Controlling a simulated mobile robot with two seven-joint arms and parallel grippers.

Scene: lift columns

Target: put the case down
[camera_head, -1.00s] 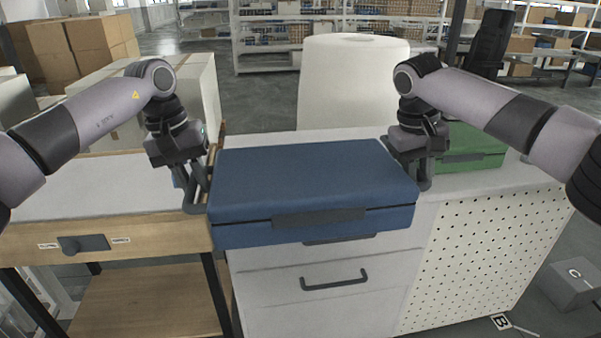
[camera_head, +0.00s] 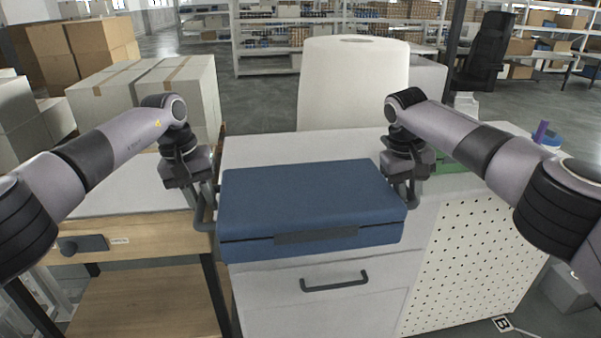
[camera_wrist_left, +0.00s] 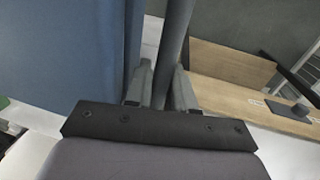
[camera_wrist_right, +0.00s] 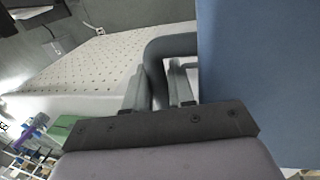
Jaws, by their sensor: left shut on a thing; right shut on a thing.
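The blue case (camera_head: 310,198) is closed and lies flat between my two grippers, at the front of the white-topped cabinet. Its front side hangs over or sits at the cabinet's front edge; I cannot tell whether its underside touches the top. My left gripper (camera_head: 203,208) is shut on the handle at the case's left end, and the grey handle bar (camera_wrist_left: 175,50) shows between its fingers in the left wrist view. My right gripper (camera_head: 408,192) is shut on the handle at the right end; that handle (camera_wrist_right: 165,50) shows in the right wrist view.
The white cabinet top (camera_head: 270,148) is clear behind the case. A green case (camera_head: 455,165) is partly hidden behind my right arm. A wooden bench (camera_head: 125,235) with a grey top stands left.

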